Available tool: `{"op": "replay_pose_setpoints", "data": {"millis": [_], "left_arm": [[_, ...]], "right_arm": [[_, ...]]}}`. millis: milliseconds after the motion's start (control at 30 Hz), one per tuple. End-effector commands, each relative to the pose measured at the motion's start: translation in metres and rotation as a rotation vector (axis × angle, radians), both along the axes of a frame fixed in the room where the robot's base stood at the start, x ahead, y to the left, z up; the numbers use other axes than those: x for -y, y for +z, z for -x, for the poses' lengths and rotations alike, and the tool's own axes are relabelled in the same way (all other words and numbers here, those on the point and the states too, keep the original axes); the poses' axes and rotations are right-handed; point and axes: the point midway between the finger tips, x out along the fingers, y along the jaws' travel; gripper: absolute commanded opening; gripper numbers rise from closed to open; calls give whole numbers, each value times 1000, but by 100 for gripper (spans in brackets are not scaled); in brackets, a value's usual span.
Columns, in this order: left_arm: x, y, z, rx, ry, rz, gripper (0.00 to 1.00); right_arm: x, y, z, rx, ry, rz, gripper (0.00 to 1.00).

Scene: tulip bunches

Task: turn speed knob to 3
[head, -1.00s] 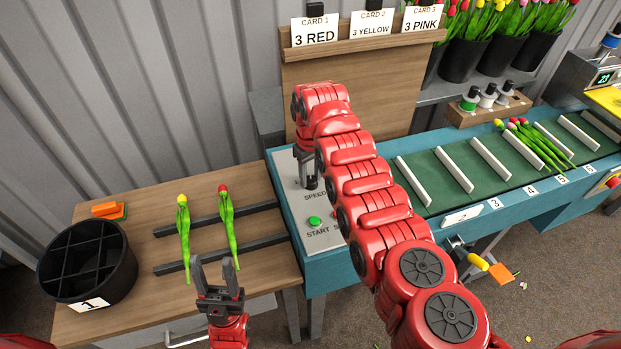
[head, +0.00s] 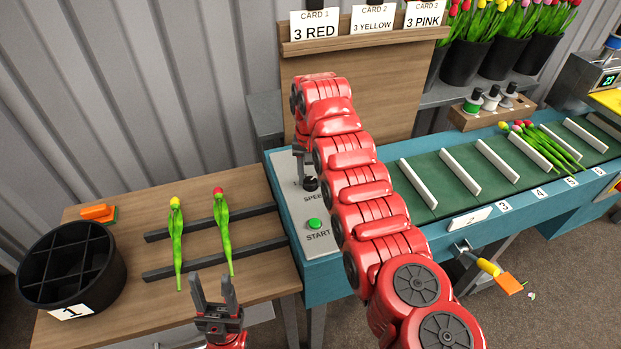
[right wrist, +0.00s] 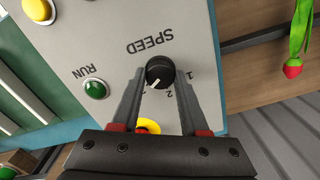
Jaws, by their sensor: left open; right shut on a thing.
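The black speed knob (head: 310,184) sits on the grey control panel (head: 288,202), above the word SPEED. In the right wrist view the knob (right wrist: 160,72) has a white pointer aimed down and left. In the head view this gripper (head: 304,166) is partly hidden by my arm. My left gripper (head: 217,291) is open and empty at the wooden table's front.
A green START button (head: 314,224) is below the knob; a green RUN button (right wrist: 96,89) shows in the wrist view. Two tulips lie across dark rails (head: 262,209). A black divided bucket (head: 24,270) stands left. The green belt (head: 437,165) runs right.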

Motion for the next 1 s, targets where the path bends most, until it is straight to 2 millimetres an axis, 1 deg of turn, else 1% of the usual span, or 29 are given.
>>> {"op": "replay_pose_setpoints", "data": {"millis": [200, 567, 600, 667, 700, 767, 1000], "left_arm": [[0, -3, 0, 0, 0, 0, 50], [0, -2, 0, 0, 0, 0, 50], [0, -3, 0, 0, 0, 0, 50], [0, -3, 0, 0, 0, 0, 50], [0, -2, 0, 0, 0, 0, 50], [0, -3, 0, 0, 0, 0, 50], [0, -3, 0, 0, 0, 0, 50]], "right_arm": [[0, 0, 0, 1, -34, 0, 0], [0, 0, 0, 0, -38, 0, 0], [0, 0, 0, 0, -38, 0, 46], [0, 0, 0, 0, -38, 0, 57], [0, 0, 0, 0, -37, 0, 64], [0, 0, 0, 0, -37, 0, 74], [0, 0, 0, 0, -36, 0, 74]]}}
